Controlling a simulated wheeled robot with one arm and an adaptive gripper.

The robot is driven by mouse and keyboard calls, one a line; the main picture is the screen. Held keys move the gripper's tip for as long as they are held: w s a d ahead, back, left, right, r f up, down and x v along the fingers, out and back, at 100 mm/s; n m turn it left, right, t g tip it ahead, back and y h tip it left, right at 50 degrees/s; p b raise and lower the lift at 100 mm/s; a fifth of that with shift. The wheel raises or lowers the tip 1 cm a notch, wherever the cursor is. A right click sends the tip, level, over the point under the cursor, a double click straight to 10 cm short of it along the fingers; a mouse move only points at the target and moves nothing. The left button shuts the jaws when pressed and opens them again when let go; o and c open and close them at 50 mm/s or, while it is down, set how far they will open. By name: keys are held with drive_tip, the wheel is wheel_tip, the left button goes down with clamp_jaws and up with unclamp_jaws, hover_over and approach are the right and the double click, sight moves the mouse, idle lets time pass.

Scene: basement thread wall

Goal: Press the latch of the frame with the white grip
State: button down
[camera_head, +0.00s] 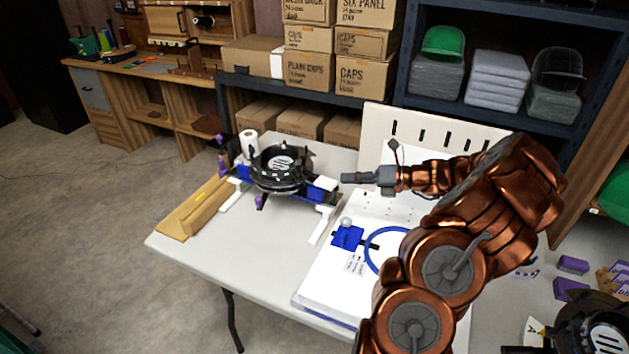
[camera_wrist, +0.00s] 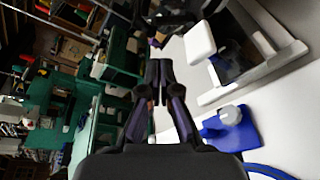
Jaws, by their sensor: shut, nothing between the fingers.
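A black round frame (camera_head: 282,172) sits on white supports on the table, with blue parts at its sides. A white grip (camera_head: 325,183) sticks out at its right end; what looks like the same white block shows in the wrist view (camera_wrist: 199,42). The latch itself is too small to tell. My gripper (camera_head: 346,178) is shut and empty, pointing left, just right of the white grip and apparently apart from it. In the wrist view its closed fingertips (camera_wrist: 158,68) lie left of the white block.
A blue hoop (camera_head: 368,251) and blue bracket with a pale knob (camera_head: 347,238) lie on a white board in front of my arm. A white slotted panel (camera_head: 420,131) stands behind. The table's front left is clear.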

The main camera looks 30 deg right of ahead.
sight(310, 173)
idle(0.3)
drive_tip(key=x, duration=1)
drive_tip(key=shift+p, duration=0.35)
drive_tip(key=shift+r+p, duration=0.25)
drive_tip(key=shift+p, duration=0.4)
